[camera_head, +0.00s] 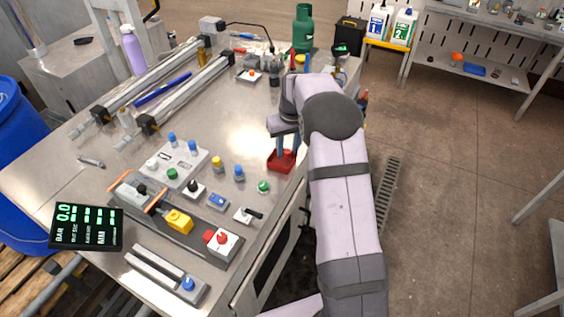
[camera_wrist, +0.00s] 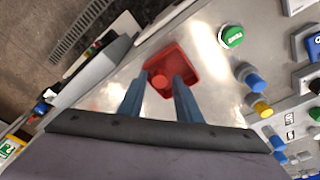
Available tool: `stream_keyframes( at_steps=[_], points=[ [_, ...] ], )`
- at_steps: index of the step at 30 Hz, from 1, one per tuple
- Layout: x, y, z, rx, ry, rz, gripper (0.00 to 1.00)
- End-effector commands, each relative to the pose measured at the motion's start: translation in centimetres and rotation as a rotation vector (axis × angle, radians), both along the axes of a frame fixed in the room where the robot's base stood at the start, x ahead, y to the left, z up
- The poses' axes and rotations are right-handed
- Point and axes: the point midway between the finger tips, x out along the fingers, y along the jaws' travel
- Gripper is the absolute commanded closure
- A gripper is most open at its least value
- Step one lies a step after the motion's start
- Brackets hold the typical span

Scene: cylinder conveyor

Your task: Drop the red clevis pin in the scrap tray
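The scrap tray (camera_head: 274,166) is a small red square tray near the right edge of the workbench. In the wrist view the tray (camera_wrist: 188,62) lies just beyond my fingertips. My gripper (camera_wrist: 163,76) points down over the tray, and its two blue-grey fingers are apart. The red clevis pin (camera_wrist: 160,81) shows as a small round red shape between the fingertips, within the tray's outline. A gap shows between it and the fingers. Its exact height above the tray floor cannot be told. In the head view my gripper (camera_head: 283,148) partly covers the tray, and the pin is hidden.
A green button (camera_head: 263,187) and a blue-topped part (camera_head: 238,173) stand left of the tray. Several switches and a yellow block (camera_head: 178,222) fill the front bench. Two long rails (camera_head: 180,90) lie farther back. The bench edge is close on the right.

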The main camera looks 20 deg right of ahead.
Motion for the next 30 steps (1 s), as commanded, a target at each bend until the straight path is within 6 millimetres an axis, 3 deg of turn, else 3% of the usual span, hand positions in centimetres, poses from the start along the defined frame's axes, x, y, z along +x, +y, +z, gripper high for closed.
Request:
stream_keyframes(
  at_steps=[13,30],
  points=[
    [0.0,0.0,0.5,0.000,-0.002,0.000,0.60],
    [-1.0,0.0,6.8,-0.001,-0.002,0.000,0.60]
  ],
)
